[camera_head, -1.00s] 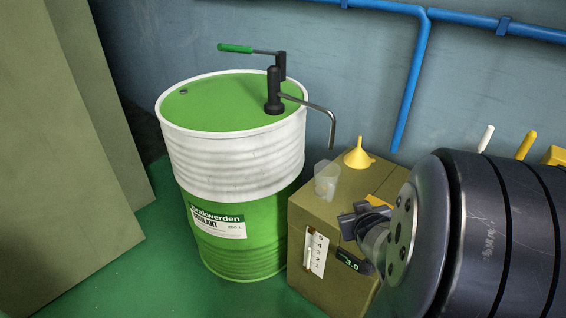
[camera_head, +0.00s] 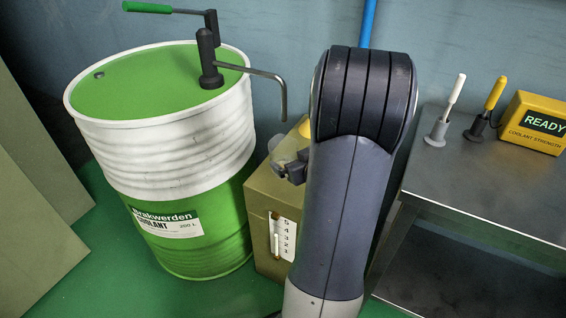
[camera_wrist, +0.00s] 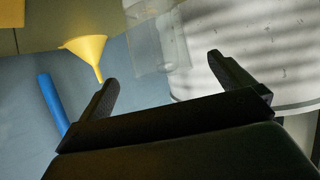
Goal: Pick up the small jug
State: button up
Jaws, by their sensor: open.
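The small jug is clear, see-through plastic and stands on an olive box (camera_head: 258,204). In the head view the jug (camera_head: 276,143) shows only in part, behind my gripper (camera_head: 284,168). In the wrist view the jug (camera_wrist: 157,38) is at the top middle, faint against the background. My gripper (camera_wrist: 162,70) is open and empty, its two dark fingers spread. The jug shows beyond the fingertips, in line with the gap between them. I cannot tell how far off it is, but no finger appears to touch it.
A yellow funnel (camera_wrist: 88,48) is beside the jug, near one finger in the wrist view. A green and white coolant drum (camera_head: 180,165) with a hand pump (camera_head: 209,58) and bent spout stands left. A metal cart (camera_head: 490,185) stands right. My arm hides much of the box.

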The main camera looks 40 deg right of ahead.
aim_at(291, 155)
jog(key=b+x, duration=0.1)
jog(key=x, duration=0.4)
jog(key=shift+w+d+r, duration=0.1)
jog(key=shift+w, duration=0.05)
jog(key=c, duration=1.2)
jog(key=shift+o, duration=0.2)
jog(key=shift+r, duration=0.1)
notch_tip(291, 155, up, 10)
jog(key=p, duration=0.4)
jog(key=shift+p, duration=0.35)
dwell(2.5)
